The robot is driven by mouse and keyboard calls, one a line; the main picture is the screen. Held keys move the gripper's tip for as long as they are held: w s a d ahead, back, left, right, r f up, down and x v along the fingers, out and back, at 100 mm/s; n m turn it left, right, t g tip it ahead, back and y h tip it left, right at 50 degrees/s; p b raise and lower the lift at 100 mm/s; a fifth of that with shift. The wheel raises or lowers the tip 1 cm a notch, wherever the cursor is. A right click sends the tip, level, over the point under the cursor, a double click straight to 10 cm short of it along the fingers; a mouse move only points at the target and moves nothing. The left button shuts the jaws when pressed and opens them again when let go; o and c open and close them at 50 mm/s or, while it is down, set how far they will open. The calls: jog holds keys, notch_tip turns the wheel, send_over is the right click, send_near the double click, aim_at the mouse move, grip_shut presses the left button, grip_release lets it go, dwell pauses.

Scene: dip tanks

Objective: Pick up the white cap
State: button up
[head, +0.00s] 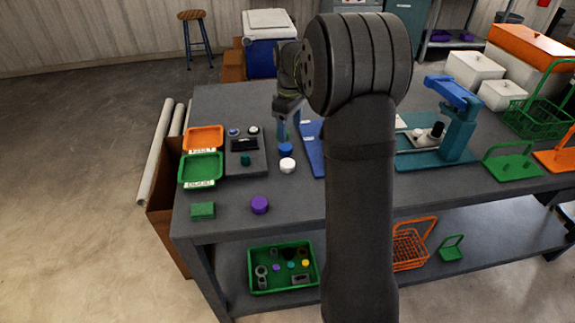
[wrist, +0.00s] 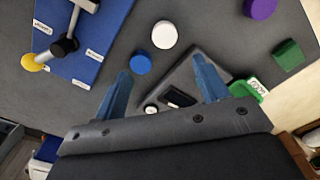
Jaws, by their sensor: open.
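The white cap (head: 287,165) is a short round disc lying flat on the dark table, just in front of a blue cap (head: 285,149). My gripper (head: 283,136) is above the table behind both caps. In the wrist view my gripper (wrist: 161,65) has its two blue fingers spread wide with nothing held. The blue cap (wrist: 141,64) shows between the fingers, nearer the left one; I cannot tell its height gap to them.
A purple cap (head: 260,205) and a green block (head: 203,211) lie near the front edge. A dark grey device (head: 245,165) and green tray (head: 201,168) stand left. A blue board (wrist: 85,40) with a stand is on the other side. Table between white and purple caps is bare.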

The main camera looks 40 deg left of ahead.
send_over(287, 163)
jog(key=f, duration=0.5)
jog(key=w+f, duration=0.1)
jog(key=f, duration=0.1)
jog(key=shift+d+f, duration=0.15)
jog(key=shift+s+f, duration=0.25)
jog(key=shift+f, duration=1.15)
jog(key=shift+s+f, duration=0.2)
jog(key=shift+f, duration=1.15)
jog(key=c, duration=1)
